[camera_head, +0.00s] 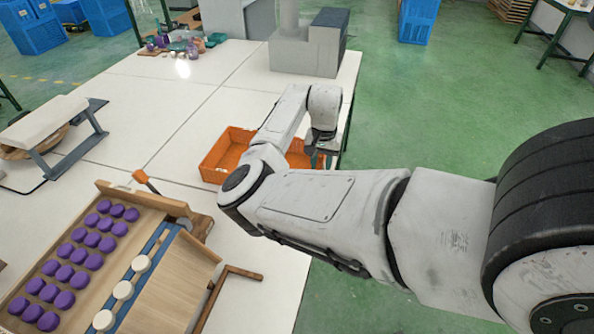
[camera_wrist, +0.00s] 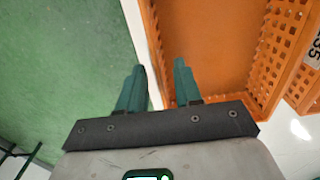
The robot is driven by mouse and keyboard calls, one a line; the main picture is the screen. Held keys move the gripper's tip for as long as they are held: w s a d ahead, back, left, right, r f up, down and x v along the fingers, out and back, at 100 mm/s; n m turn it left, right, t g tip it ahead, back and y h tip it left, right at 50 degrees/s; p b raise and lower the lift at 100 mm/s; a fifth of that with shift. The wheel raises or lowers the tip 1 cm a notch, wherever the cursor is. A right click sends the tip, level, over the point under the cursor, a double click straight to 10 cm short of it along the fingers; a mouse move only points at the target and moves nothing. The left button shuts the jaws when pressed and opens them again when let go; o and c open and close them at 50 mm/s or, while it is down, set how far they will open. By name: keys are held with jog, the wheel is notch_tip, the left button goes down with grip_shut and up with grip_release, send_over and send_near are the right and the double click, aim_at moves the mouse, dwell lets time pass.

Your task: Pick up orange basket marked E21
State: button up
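In the head view, an orange basket (camera_head: 222,152) lies on the white table, partly hidden behind my arm. More orange (camera_head: 300,156) shows under my gripper (camera_head: 318,150) near the table's right edge. In the wrist view, an open orange basket (camera_wrist: 215,45) with perforated walls fills the upper middle. My gripper (camera_wrist: 158,68) is open, its two teal fingers apart and nothing held. The basket's near-side rim runs between the fingertips; contact cannot be told. I cannot read E21 anywhere.
A second orange basket (camera_wrist: 304,88) is at the wrist view's right edge, by a cut-off white label. The table edge and green floor (camera_wrist: 60,60) lie left there. A wooden tray of purple pucks (camera_head: 105,190) and a grey machine (camera_head: 308,48) stand on the table.

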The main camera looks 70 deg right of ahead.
jog(key=shift+f, duration=1.5)
grip_shut()
